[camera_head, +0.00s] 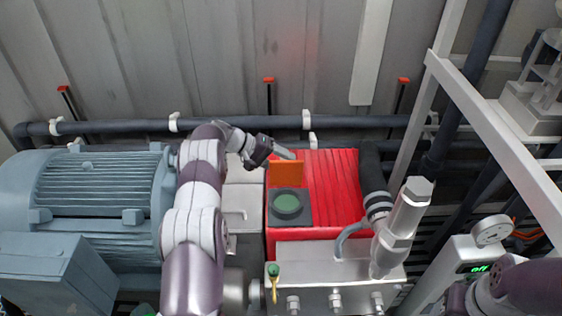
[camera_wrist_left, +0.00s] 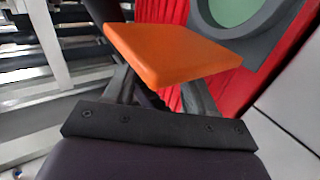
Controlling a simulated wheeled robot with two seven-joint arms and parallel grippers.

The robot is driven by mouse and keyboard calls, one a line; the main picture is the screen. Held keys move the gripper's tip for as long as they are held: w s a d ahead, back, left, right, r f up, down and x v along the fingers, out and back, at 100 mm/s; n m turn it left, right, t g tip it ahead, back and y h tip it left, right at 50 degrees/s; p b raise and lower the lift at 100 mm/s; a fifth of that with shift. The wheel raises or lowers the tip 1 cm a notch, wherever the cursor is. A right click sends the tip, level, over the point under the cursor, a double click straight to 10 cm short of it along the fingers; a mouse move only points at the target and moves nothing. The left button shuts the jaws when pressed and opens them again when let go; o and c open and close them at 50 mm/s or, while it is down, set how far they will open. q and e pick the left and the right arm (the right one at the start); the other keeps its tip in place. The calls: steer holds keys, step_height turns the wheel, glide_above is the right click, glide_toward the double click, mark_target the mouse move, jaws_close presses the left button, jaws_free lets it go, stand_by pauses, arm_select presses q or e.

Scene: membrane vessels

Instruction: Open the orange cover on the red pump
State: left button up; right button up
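The red pump (camera_head: 330,190) stands in the middle of the head view, its ribbed red body against the back wall side. On its left part is a dark grey square frame with a round green face (camera_head: 287,206). The orange cover (camera_head: 286,173) stands raised at the far edge of this frame, and the green face is uncovered. My left gripper (camera_head: 282,153) is at the cover's upper left edge. In the left wrist view the orange cover (camera_wrist_left: 172,52) hides the fingertips, and the fingers are spread apart. I cannot tell whether they touch it. My right gripper is out of view.
A blue-grey motor (camera_head: 95,190) stands at the left. A silver block with valves (camera_head: 335,265) is in front of the pump, and a black hose (camera_head: 375,180) rises at its right. A white frame (camera_head: 480,110) and a gauge box stand at the right.

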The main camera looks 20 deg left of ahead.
arm_select(q)
steer(key=shift+a, duration=0.1)
steer(key=b+v, duration=0.2)
steer(key=v, duration=1)
steer(key=shift+s+a+b, duration=0.15)
steer(key=shift+s+b, duration=0.1)
steer(key=shift+b, duration=0.1)
steer(key=shift+r, duration=0.15)
